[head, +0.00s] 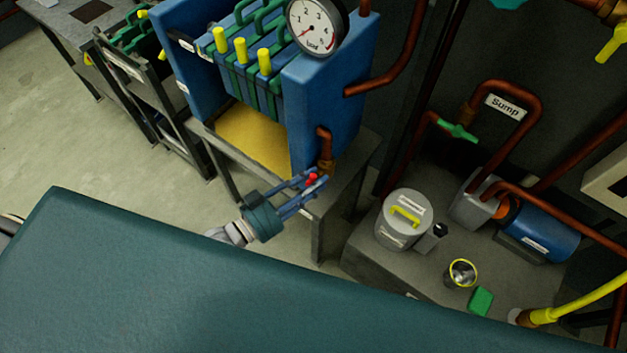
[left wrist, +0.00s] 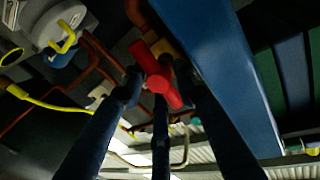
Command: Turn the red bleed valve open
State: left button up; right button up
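The red bleed valve (head: 312,179) sits on a short copper pipe (head: 325,150) at the lower right corner of the blue filter press. In the left wrist view its red handle (left wrist: 158,75) shows as a slanted bar with a round hub. My left gripper (head: 309,186) has its fingers reaching around the handle, one on each side and one below in the wrist view. Gaps show between the fingers and the handle, so the gripper looks open. Whether any finger touches the handle is hard to tell. My right gripper is not in view.
The blue press frame (head: 317,110) stands close beside the valve, with a gauge (head: 317,27) on top. A grey plinth (head: 375,262) at right carries a lidded can (head: 402,232), a blue pump (head: 540,232) and a green block (head: 481,301). Copper pipes run behind.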

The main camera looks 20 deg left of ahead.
pick_arm(q)
grip_shut()
jog(key=shift+f+n+b, duration=0.2)
jog(key=shift+n+b, duration=0.3)
jog(key=shift+b, duration=0.1)
jog(key=shift+r+n, duration=0.2)
jog(key=shift+n, duration=0.1)
grip_release()
